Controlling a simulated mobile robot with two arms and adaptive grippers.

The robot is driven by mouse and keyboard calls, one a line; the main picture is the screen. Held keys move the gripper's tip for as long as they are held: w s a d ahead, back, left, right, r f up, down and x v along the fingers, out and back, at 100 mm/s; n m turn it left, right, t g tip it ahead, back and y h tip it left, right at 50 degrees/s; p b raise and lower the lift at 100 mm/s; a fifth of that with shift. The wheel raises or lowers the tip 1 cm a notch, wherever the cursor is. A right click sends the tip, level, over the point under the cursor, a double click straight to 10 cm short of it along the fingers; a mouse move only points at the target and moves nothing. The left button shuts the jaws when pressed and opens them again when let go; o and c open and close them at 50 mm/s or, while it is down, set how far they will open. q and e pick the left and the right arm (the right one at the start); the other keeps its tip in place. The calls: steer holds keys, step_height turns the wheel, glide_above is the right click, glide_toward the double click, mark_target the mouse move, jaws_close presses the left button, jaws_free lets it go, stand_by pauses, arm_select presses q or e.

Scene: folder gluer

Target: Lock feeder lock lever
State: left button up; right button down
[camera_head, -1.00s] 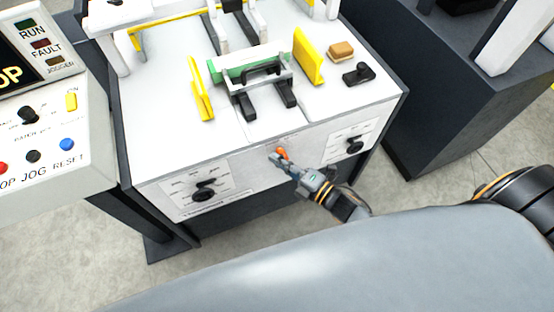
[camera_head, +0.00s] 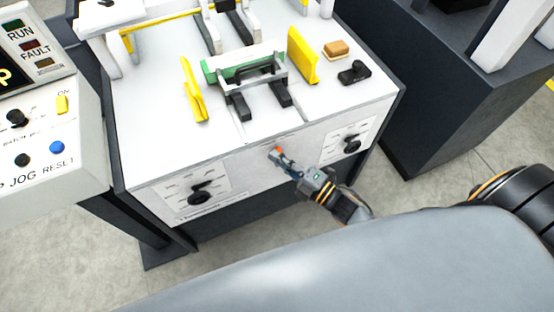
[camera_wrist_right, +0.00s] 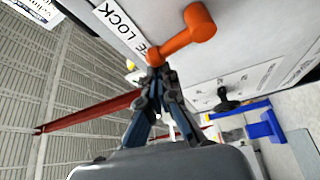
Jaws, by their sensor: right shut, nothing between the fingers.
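The feeder lock lever is a small orange handle (camera_wrist_right: 182,37) with a rounded knob end, mounted on the white front panel. It stands beside a label that reads "...E LOCK". In the head view only a bit of the orange lever (camera_head: 278,149) shows above the fingertips. My right gripper (camera_head: 281,158) is at the front panel, just below the lever. In the wrist view its fingertips (camera_wrist_right: 156,76) are together and empty, close to the lever's lower end. Whether they touch it I cannot tell. My left gripper is not in view.
A black knob (camera_head: 201,194) sits left of the lever and another knob (camera_head: 351,146) right of it. The feeder top (camera_head: 150,100) carries yellow guides (camera_head: 303,56) and a green-and-black bracket (camera_head: 245,75). A control console (camera_head: 50,130) stands at left, a dark cabinet (camera_head: 470,100) at right.

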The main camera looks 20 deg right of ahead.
steer(key=m+b, duration=0.1)
steer(key=d+m+t+b, duration=0.1)
steer(key=m, duration=0.1)
steer(key=shift+d+t, duration=0.25)
steer(key=shift+t, duration=0.05)
steer(key=shift+d+r+m+t+h+b, duration=0.1)
steer(key=shift+d+m+t+b, duration=0.2)
steer(key=shift+m, duration=0.3)
steer(key=shift+d+f+m+t+h+b, duration=0.1)
steer(key=shift+d+m+t+b, duration=0.1)
steer(key=shift+m+t+b, duration=0.3)
steer(key=shift+d+r+m+t+h+b, duration=0.1)
steer(key=shift+d+m+b, duration=0.15)
steer(key=shift+m, duration=0.45)
